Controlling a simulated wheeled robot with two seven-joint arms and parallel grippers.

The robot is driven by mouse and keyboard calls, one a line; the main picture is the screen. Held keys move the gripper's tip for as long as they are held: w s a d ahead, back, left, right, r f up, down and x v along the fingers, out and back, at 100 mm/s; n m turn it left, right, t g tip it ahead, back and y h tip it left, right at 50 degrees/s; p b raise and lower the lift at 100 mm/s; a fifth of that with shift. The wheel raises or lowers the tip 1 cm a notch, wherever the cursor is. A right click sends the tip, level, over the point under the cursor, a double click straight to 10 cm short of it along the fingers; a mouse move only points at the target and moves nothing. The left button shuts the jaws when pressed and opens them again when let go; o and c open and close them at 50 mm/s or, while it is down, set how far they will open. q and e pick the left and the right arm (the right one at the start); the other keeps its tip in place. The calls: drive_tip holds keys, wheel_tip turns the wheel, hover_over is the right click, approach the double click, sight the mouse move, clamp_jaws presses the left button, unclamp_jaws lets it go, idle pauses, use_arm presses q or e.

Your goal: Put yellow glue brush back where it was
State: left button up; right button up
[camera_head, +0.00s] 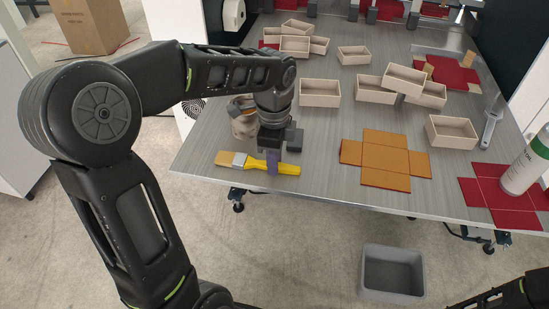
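The yellow glue brush (288,169) lies at the table's front left edge, its pale bristles pointing left and its yellow handle pointing right. My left gripper (273,157) points down directly over the brush. A purple fingertip piece overlaps the handle near its middle. The far finger's tip is hidden, so I cannot tell whether the fingers press on the handle or only stand around it. The brush appears at table level. A glue pot (243,124) stands just behind, partly hidden by my gripper. Only part of my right arm shows at bottom right; its gripper is out of view.
The grey table (330,125) holds several open beige boxes (320,92) towards the back. An orange-brown flat box blank (385,158) lies right of the brush. A white bottle (525,165) stands on a red blank (485,190) at right. A grey bin (392,250) stands on the floor.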

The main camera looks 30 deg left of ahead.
use_arm(q)
drive_tip(key=o, duration=0.3)
drive_tip(key=shift+r, duration=0.2)
wheel_tip(320, 180, up, 12)
drive_tip(key=p, duration=0.1)
drive_tip(key=shift+p, duration=0.3)
